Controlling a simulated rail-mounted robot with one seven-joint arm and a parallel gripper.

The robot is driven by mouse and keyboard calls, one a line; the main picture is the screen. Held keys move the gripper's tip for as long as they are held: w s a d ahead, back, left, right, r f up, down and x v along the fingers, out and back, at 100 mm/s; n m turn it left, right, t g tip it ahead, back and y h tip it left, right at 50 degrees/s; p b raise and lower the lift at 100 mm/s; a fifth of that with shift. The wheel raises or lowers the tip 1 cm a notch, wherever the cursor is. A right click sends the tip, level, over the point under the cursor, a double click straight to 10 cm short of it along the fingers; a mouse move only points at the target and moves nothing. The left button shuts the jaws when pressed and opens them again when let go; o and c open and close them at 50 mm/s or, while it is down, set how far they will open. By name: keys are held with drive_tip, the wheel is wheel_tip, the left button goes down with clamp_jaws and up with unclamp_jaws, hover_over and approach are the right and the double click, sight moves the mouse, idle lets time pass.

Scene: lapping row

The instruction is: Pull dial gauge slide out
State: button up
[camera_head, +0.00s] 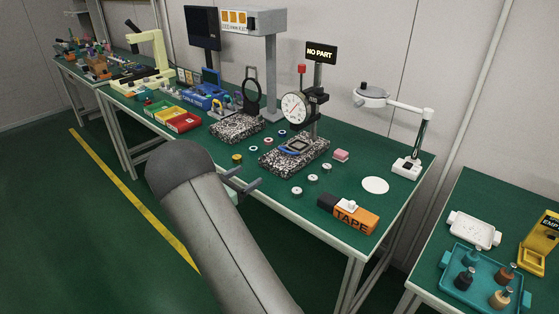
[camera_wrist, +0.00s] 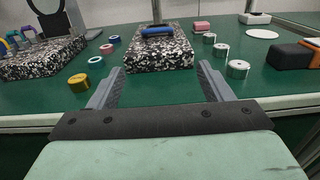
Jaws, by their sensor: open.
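The dial gauge (camera_head: 295,108) has a round white face and is held on a stand above a black-and-white speckled block (camera_head: 281,163). A dark slide (camera_head: 299,144) with a blue bar handle (camera_head: 286,151) at its front lies on top of the block, under the dial. In the wrist view the blue handle (camera_wrist: 157,32) is at top centre, on the speckled block (camera_wrist: 160,55). My gripper (camera_head: 246,178) is open and empty, at the bench's front edge, apart from the block. Its two fingers in the wrist view (camera_wrist: 161,75) point towards the block. The dial is out of the wrist view.
Several metal rings and cylinders (camera_head: 298,191) lie right of the block. A brass roll (camera_wrist: 79,82) lies left of my fingers. An orange tape box (camera_head: 350,216) is at the front right. A second speckled block (camera_head: 236,128) stands left. The bench (camera_head: 330,178) is clear between these.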

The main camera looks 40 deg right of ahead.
sight(281, 160)
drive_tip(key=x, duration=1.7)
drive_tip(key=shift+w+d, duration=0.15)
drive_tip(key=shift+w, duration=0.05)
